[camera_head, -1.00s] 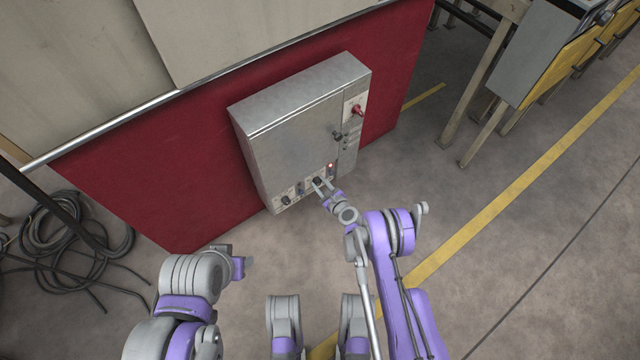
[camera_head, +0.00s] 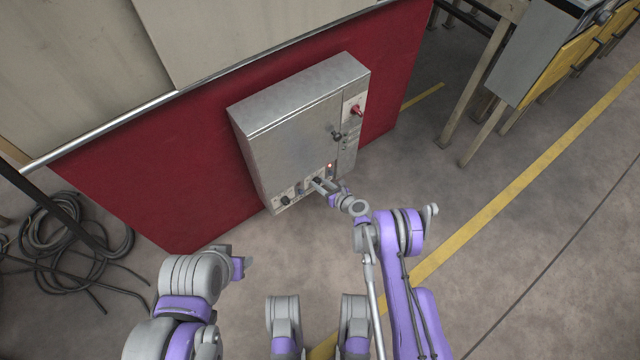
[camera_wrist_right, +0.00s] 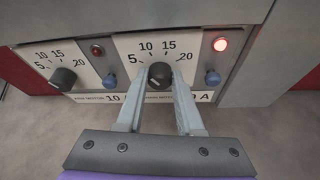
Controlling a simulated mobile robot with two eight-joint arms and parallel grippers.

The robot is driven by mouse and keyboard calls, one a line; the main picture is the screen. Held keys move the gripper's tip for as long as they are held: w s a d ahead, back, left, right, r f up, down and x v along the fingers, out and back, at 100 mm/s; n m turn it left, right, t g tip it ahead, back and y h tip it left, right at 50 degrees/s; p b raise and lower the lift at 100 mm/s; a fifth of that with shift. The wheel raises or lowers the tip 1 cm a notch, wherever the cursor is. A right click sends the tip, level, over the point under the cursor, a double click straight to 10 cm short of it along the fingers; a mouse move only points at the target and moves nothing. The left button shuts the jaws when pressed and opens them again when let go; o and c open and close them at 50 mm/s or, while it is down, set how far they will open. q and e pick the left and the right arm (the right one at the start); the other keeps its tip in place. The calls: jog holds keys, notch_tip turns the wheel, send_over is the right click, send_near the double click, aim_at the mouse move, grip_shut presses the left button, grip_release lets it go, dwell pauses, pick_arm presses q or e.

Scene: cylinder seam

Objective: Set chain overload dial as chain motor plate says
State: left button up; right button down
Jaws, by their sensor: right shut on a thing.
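The right wrist view shows a black dial (camera_wrist_right: 160,75) on a white scale marked 5, 10, 15 and 20. My right gripper (camera_wrist_right: 160,84) is shut on this dial, one finger on each side.
The grey cabinet (camera_head: 290,130) hangs on a red panel (camera_head: 165,165). A red lamp (camera_wrist_right: 220,44) is lit right of the held dial, above a blue button (camera_wrist_right: 212,78). The left lamp (camera_wrist_right: 97,50) is dark. Coiled hoses (camera_head: 65,235) lie on the floor at left.

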jog(key=shift+w+m+g+y, duration=0.1)
jog(key=shift+m+g+y, duration=0.2)
jog(key=shift+m+y, duration=0.35)
jog(key=shift+m, duration=0.35)
jog(key=c, duration=0.5)
grip_release()
jog(key=shift+c, duration=0.2)
jog(key=p+v, duration=0.2)
jog(key=v, duration=0.9)
jog(key=shift+w+r, duration=0.1)
